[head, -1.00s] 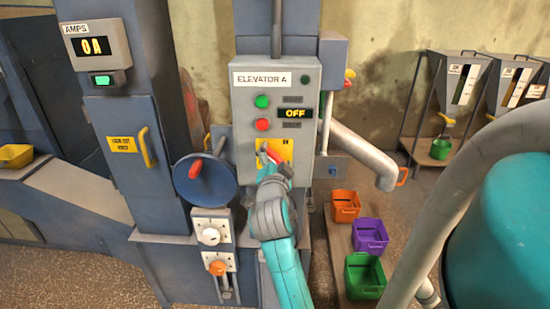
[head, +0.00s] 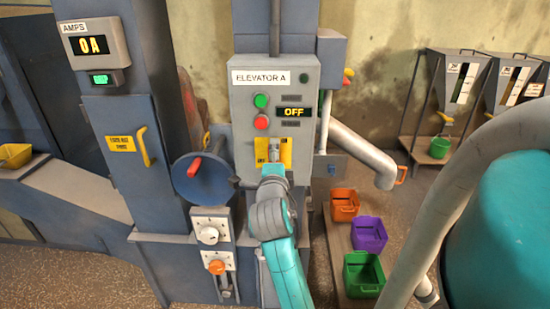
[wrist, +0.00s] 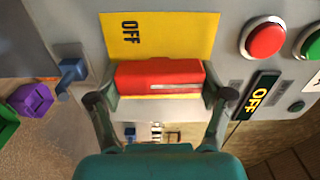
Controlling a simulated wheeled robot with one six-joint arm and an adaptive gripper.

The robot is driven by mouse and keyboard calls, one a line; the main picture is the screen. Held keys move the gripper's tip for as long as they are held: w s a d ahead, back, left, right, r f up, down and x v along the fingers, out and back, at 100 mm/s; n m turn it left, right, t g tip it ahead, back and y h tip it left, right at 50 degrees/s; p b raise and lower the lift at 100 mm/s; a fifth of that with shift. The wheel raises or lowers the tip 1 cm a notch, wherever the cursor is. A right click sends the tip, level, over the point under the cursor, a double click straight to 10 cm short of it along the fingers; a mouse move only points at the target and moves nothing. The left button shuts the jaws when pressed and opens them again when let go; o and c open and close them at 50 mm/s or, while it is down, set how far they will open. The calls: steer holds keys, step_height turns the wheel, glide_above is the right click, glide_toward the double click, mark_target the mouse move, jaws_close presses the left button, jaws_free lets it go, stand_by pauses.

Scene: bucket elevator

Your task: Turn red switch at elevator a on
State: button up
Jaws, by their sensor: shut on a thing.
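The elevator A control box (head: 242,120) faces me in the head view. Its display (head: 295,112) reads OFF. The red switch sits on a yellow plate (head: 287,150) low on the box; my gripper (head: 273,165) hides it in the head view. In the wrist view the red switch handle (wrist: 160,75) lies between my two fingers, one at each end. My gripper (wrist: 160,100) is shut on it. The yellow plate (wrist: 185,30) shows the word OFF beyond the handle; any other lettering there is hidden.
A green button (head: 261,101) and red button (head: 262,123) sit above the plate. A blue handwheel (head: 205,185) with a red knob is left of the box. Orange, purple and green bins (head: 364,275) stand at lower right. An amps meter (head: 92,45) reads 0A.

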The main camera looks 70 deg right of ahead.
steer(key=shift+m, duration=0.3)
steer(key=o, duration=1.1)
